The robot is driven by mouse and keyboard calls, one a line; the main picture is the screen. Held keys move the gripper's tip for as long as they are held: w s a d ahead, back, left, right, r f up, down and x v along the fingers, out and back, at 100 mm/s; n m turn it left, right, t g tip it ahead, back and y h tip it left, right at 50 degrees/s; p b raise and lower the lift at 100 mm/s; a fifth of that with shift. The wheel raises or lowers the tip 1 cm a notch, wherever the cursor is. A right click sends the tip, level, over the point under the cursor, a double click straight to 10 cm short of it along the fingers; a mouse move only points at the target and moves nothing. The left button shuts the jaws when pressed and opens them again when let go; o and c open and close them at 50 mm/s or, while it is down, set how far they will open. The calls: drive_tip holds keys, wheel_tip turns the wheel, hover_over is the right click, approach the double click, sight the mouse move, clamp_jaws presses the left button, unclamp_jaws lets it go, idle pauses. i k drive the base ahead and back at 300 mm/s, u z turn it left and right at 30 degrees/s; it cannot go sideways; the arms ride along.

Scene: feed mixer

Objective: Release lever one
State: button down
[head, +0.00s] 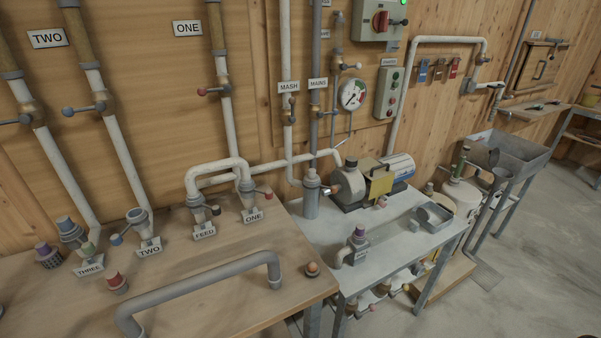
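Two levers stand by signs reading ONE. On the wall, a red-knobbed lever (212,91) sticks out to the left from the valve on the pipe beside the upper ONE sign (187,29). On the bench, a small red-knobbed lever (264,194) sticks out to the right from the fitting behind the lower ONE plate (253,216). I cannot tell whether either lever is latched. My gripper is not in view.
A grey bent pipe (200,289) lies across the front of the wooden bench (215,315). The FEED plate (204,233) and fitting stand left of the bench ONE fitting, joined by a white pipe (215,163). A metal table (390,260) with a pump stands right. Open floor lies far right.

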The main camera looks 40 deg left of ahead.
sight(269, 193)
drive_tip(key=i, duration=0.6)
drive_tip(key=u, duration=2.25)
drive_tip(key=i, duration=0.5)
drive_tip(key=z, duration=0.1)
